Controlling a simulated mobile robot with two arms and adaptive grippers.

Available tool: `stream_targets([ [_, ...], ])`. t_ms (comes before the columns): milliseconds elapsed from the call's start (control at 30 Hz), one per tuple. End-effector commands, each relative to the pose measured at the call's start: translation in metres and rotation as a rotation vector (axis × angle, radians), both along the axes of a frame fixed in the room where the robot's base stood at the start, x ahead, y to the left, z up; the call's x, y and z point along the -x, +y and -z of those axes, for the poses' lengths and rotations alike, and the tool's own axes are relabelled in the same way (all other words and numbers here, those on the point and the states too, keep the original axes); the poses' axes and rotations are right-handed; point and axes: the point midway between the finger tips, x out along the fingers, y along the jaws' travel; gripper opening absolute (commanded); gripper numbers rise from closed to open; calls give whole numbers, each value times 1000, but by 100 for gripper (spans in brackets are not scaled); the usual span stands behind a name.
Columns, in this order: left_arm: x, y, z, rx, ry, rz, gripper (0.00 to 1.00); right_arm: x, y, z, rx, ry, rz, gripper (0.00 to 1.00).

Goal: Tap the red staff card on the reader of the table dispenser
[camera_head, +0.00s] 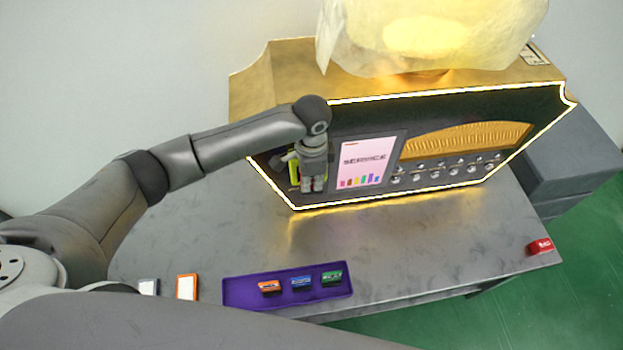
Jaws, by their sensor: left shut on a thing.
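The table dispenser (460,112) stands on the grey table, with a glowing outline and a dark front. Its screen (364,163) reads "SERVICE" above a row of coloured bars. A yellow-green lit patch (293,170), which looks like the reader, shows left of the screen, partly covered by my left gripper. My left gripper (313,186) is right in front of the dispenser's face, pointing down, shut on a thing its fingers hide. No red staff card shows clearly; the held thing is probably that card. I cannot tell whether it touches the reader. My right gripper is out of view.
A purple tray (240,292) holds orange, blue and green small packs near the table's front edge. An orange-edged card (187,287) and a pale card (149,287) lie left of it. A red pack (540,246) sits at the right edge. The middle of the table is clear.

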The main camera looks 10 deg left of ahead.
Motion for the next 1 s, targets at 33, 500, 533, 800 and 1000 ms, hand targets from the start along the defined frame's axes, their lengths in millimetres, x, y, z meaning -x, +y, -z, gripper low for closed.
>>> stream_targets([
  [33, 0, 0, -1, 0, 0, 0, 0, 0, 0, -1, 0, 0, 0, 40],
  [500, -3, 1, -1, 1, 0, 0, 0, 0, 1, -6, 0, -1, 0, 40],
  [533, -3, 1, -1, 1, 0, 0, 0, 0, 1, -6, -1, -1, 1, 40],
  [800, -4, 1, 0, 1, -1, -1, 0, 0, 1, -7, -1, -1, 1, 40],
  [1000, -4, 1, 0, 0, -2, -1, 0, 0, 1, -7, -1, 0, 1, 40],
])
